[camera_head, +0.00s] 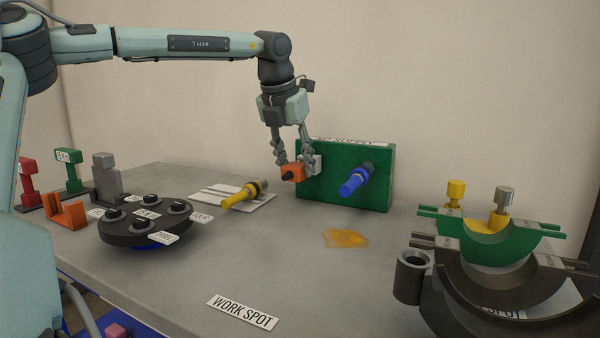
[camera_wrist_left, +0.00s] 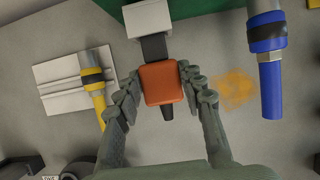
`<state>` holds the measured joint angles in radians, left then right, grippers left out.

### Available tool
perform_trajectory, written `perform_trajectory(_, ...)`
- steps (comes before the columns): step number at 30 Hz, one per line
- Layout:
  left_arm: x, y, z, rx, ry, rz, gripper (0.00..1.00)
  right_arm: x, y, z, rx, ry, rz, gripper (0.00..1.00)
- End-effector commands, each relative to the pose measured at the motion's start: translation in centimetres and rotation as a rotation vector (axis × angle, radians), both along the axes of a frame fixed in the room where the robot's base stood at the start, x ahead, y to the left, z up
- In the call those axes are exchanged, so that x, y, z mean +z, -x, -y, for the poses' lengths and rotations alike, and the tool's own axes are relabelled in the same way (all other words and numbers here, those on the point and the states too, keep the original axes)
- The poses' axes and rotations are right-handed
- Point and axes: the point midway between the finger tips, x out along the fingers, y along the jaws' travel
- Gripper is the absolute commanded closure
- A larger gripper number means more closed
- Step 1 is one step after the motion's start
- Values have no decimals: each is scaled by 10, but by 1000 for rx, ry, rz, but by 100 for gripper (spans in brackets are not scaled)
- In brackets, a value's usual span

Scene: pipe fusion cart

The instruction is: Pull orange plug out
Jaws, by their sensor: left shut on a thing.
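The orange plug (camera_head: 292,172) is at the left part of the front of a green box (camera_head: 345,184). My left gripper (camera_head: 293,165) comes down from above and is shut on the plug. In the left wrist view the orange plug (camera_wrist_left: 161,83) lies between the two fingers (camera_wrist_left: 160,92). Its dark grey neck (camera_wrist_left: 154,46) runs toward a light grey socket (camera_wrist_left: 147,18) on the green box. The neck shows between the orange body and the socket; I cannot tell whether its tip is still inside. My right gripper is not in view.
A blue plug (camera_head: 355,180) sticks out of the box just right of the orange one. A yellow plug (camera_head: 245,194) lies on a pale plate to the left. A dark round knob panel (camera_head: 148,226) and green and dark half-ring clamps (camera_head: 490,240) flank the free table middle, with an orange stain (camera_head: 345,238).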

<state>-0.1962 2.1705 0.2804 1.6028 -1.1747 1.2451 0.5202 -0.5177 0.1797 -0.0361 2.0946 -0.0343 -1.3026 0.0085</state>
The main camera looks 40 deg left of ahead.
Motion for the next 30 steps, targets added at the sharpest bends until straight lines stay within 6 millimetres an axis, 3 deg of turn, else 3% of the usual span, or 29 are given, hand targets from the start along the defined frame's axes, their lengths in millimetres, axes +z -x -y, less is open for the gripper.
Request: perform_trajectory(30, 0, 32, 10, 1, 0, 0, 100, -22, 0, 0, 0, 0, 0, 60)
